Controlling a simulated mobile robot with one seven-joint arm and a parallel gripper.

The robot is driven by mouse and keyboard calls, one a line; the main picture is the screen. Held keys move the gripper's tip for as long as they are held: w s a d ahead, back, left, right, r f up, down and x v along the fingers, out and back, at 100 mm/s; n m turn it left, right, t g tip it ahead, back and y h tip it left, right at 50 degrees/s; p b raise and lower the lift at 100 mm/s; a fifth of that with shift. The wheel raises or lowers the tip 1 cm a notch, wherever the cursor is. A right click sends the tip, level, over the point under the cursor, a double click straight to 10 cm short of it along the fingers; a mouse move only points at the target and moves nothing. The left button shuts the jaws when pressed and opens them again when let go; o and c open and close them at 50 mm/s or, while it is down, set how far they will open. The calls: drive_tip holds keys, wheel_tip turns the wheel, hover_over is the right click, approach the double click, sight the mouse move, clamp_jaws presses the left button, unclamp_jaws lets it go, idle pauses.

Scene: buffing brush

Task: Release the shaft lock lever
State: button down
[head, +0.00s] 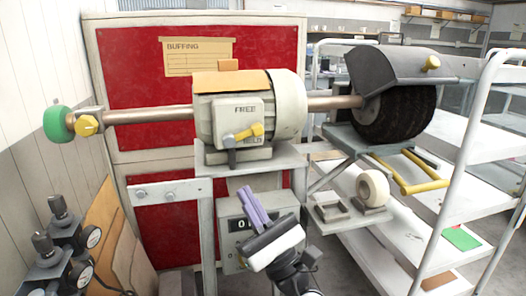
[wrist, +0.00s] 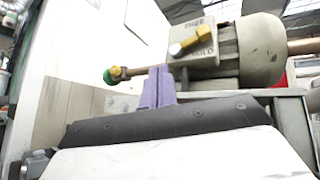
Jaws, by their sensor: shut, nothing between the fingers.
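The shaft lock lever (head: 250,131) is a yellow handle on the pale plate of the grey motor housing (head: 286,100). It points right and slightly up from its pivot, between the labels FREE above and HOLD below. In the wrist view the lever (wrist: 194,34) is yellow with a pale round pivot at its lower left. My gripper (head: 247,192) has purple fingers, shut together and empty. It is below the motor housing, apart from the lever. In the wrist view the fingertips (wrist: 159,70) are below and left of the lever.
A shaft (head: 150,115) runs left to a green knob (head: 57,124) and right to a dark brush wheel (head: 395,115) under a hood (head: 410,67). A counter box (head: 232,222) stands behind my gripper. A white shelf rack (head: 478,150) stands at right.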

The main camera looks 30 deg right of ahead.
sight(243, 135)
drive_tip(key=s+d+f+m+h, duration=0.1)
drive_tip(key=s+d+f+h, duration=0.2)
drive_tip(key=d+h, duration=0.3)
drive_tip(key=shift+s+d+f+h, duration=0.3)
drive_tip(key=shift+d+f+h, duration=0.1)
drive_tip(key=shift+d, duration=0.45)
drive_tip(key=p+x, duration=0.4)
drive_tip(key=x, duration=0.5)
drive_tip(key=shift+w+a+r, duration=0.1)
drive_tip(key=shift+w+r, duration=0.15)
drive_tip(key=r+p, duration=0.2)
drive_tip(key=w+a+r, duration=0.1)
drive_tip(key=shift+a+r+p, duration=0.1)
drive_tip(key=shift+r+p, duration=0.3)
